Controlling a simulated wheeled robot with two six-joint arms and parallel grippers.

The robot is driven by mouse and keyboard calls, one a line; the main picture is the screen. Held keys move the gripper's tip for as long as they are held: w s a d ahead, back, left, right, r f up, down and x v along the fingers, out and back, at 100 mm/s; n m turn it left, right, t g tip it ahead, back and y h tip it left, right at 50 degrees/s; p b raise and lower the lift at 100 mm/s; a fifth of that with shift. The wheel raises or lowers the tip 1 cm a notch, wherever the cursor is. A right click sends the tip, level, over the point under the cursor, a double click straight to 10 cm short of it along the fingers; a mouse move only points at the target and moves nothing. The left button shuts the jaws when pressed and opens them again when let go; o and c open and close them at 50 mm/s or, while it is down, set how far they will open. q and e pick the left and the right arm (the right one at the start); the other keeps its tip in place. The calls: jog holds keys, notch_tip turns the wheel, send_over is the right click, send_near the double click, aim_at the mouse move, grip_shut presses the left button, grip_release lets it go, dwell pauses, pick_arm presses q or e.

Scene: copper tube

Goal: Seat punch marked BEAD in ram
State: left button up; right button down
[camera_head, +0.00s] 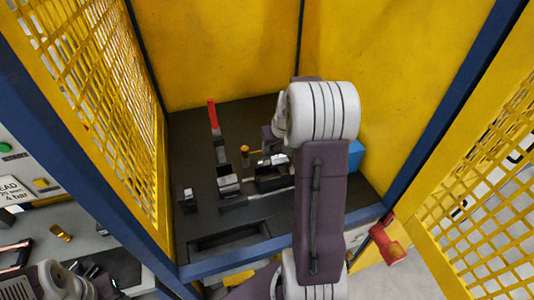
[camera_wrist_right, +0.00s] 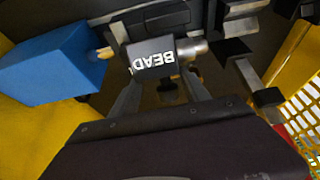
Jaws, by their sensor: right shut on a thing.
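The punch marked BEAD (camera_wrist_right: 152,58) is a dark block with white lettering, upside down in the right wrist view. My right gripper (camera_wrist_right: 158,75) is shut on it, with one finger toward each end of the block. A silver cylindrical end (camera_wrist_right: 194,47) points right, toward dark and metal machine parts; I cannot tell whether it touches them. In the head view my right arm covers most of this gripper, and a silver piece (camera_head: 273,160) shows beside it. I cannot pick out the ram for certain. Parts of my left arm show at the lower left; its jaws are not clear.
A blue block (camera_wrist_right: 52,68) stands left of the punch, with a brass tip between them. In the head view a red-handled lever (camera_head: 212,115) stands on the dark bench (camera_head: 200,140). Yellow panels and mesh guards enclose the bench. A long slot (camera_head: 228,235) lies near its front.

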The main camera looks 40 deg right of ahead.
jog(key=s+d+r+b, duration=0.2)
jog(key=s+d+r, duration=0.25)
jog(key=s, duration=0.25)
jog(key=n, duration=0.2)
send_over(275, 153)
jog(key=s, duration=0.2)
jog(key=shift+a+y, duration=0.15)
jog(key=shift+y, duration=0.25)
jog(key=a+f+n, duration=0.1)
jog(key=a+f, duration=0.4)
jog(key=a, duration=0.5)
jog(key=a+f, duration=0.5)
jog(key=a, duration=0.5)
jog(key=shift+f+n+y, duration=0.25)
jog(key=shift+n+y, duration=0.05)
jog(key=shift+n, duration=0.1)
